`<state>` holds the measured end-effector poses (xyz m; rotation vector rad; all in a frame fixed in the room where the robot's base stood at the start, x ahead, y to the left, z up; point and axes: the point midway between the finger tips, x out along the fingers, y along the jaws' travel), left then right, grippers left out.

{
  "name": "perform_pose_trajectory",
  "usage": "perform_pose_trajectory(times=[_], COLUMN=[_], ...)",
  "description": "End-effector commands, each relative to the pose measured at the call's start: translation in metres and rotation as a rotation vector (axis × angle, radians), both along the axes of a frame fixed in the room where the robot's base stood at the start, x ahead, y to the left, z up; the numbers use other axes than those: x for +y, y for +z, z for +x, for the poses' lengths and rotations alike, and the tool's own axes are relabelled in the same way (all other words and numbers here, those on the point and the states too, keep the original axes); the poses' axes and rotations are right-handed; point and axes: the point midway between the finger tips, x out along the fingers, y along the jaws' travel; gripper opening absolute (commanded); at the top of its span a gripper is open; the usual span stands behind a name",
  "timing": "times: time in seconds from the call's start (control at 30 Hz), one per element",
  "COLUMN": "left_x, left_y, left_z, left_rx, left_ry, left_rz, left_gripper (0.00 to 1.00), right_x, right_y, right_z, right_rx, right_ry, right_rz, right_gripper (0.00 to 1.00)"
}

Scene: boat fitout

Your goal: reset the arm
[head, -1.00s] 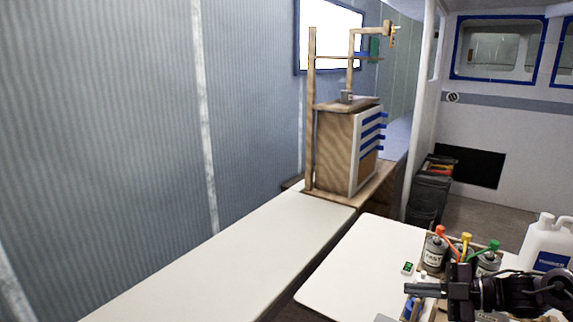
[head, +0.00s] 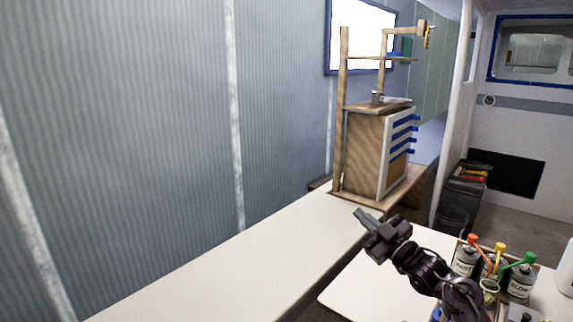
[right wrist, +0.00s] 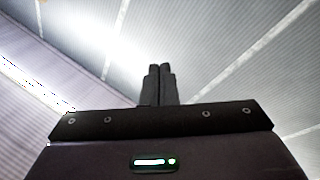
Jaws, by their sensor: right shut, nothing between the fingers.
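In the right wrist view the two dark fingertips (right wrist: 160,70) lie side by side and point up toward the panelled wall or ceiling. My left gripper is not in either view.
The white table (head: 345,293) carries canisters with orange, yellow and green tops, among them a canister with a green top (head: 521,281). A long bench (head: 230,270) runs along the wall. A wooden cabinet (head: 365,150) stands at its far end. A black bin (head: 452,221) is behind.

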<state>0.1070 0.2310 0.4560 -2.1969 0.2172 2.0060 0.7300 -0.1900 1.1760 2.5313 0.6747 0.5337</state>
Motion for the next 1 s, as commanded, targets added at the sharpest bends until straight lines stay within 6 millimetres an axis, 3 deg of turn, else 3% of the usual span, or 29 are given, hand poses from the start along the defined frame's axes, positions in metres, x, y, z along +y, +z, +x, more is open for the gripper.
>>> perform_pose_trajectory(times=[0.13, 0.3, 0.33, 0.4, 0.53, 0.67, 0.87, 1.0], left_x=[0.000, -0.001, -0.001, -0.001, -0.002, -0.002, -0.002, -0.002], left_y=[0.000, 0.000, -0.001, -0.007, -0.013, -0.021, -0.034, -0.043], left_z=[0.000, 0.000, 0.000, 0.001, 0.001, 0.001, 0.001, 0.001], left_rx=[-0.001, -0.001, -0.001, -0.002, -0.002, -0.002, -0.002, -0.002], left_ry=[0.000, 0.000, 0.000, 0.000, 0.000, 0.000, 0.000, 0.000], left_rz=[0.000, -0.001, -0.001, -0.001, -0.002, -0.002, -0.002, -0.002], left_gripper=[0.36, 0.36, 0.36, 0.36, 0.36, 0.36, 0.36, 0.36], right_x=[-0.064, -0.146, -0.155, -0.149, -0.145, -0.141, -0.130, -0.121], right_y=[-0.003, -0.011, -0.020, -0.064, -0.133, -0.214, -0.354, -0.445], right_z=[0.031, 0.042, 0.042, 0.040, 0.032, 0.016, -0.033, -0.082], right_rx=[0.086, 0.194, 0.219, 0.274, 0.369, 0.484, 0.691, 0.834], right_ry=[-0.282, -0.599, -0.634, -0.624, -0.631, -0.640, -0.654, -0.662], right_rz=[0.051, 0.165, 0.181, 0.165, 0.149, 0.127, 0.088, 0.059], right_gripper=[0.00, 0.00, 0.00, 0.00, 0.00, 0.00, 0.00, 0.00])
